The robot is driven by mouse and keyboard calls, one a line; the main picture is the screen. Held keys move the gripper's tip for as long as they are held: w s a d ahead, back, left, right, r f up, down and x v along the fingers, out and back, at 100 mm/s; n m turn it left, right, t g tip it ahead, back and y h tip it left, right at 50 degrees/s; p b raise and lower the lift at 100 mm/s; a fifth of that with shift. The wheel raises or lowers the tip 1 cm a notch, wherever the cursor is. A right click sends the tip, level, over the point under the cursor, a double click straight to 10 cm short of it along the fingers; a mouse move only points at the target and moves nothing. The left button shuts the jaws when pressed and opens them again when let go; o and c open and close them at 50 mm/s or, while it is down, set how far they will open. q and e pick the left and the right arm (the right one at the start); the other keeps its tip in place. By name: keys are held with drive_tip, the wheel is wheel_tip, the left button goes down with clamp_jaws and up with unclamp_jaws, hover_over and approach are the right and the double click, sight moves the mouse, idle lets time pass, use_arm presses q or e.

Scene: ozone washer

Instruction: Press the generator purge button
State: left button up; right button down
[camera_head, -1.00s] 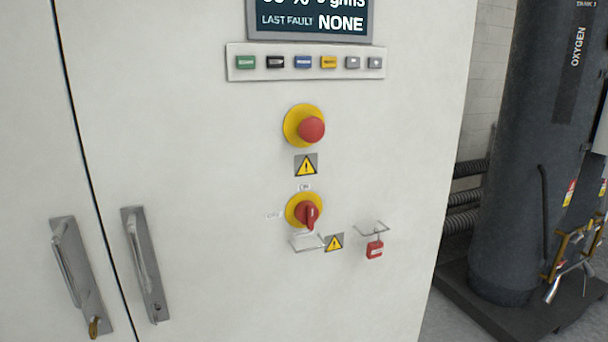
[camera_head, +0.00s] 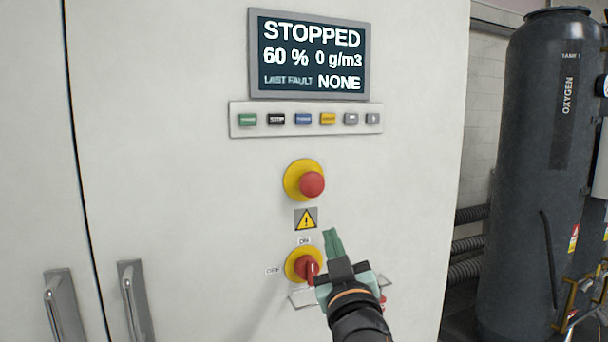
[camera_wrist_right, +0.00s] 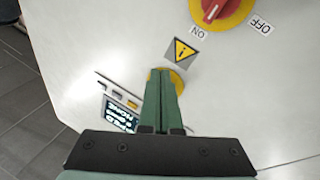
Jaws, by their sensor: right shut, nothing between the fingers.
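A button strip (camera_head: 306,119) on the white cabinet front carries a green button (camera_head: 247,119), a black one, a blue one (camera_head: 303,119), a yellow one (camera_head: 328,119) and two grey ones. Their labels are too small to read, so I cannot tell which is purge. My right gripper (camera_head: 332,234) is shut and empty, pointing up in front of the cabinet, below and slightly right of the strip. In the right wrist view the closed green fingers (camera_wrist_right: 160,74) cover most of the yellow emergency-stop base. The strip (camera_wrist_right: 118,91) shows partly to their left. My left gripper is not in view.
A display (camera_head: 311,54) above the strip reads STOPPED, 60 %, 0 g/m3, last fault NONE. A red emergency stop (camera_head: 312,184) protrudes between the strip and the gripper. A red rotary switch (camera_head: 306,268) is beside the gripper. A dark oxygen tank (camera_head: 535,180) stands right.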

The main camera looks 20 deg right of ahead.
sight(303, 119)
drive_tip(key=s+r+t+h, duration=0.1)
drive_tip(key=s+r+t, duration=0.1)
drive_tip(key=r, duration=0.7)
drive_tip(key=s+a+r+t+h, duration=0.1)
drive_tip(key=s+r+t, duration=0.1)
drive_tip(key=r, duration=0.7)
drive_tip(key=shift+r+t, duration=0.35)
drive_tip(key=shift+t, duration=0.35)
drive_tip(key=shift+w+a, duration=0.1)
drive_tip(key=shift+w, duration=0.05)
drive_tip(key=shift+w+a+b, duration=0.15)
drive_tip(key=shift+w+b, duration=0.55)
drive_tip(key=shift+w, duration=3.65)
drive_tip(key=shift+w+b, duration=0.3)
drive_tip(key=shift+w, duration=0.05)
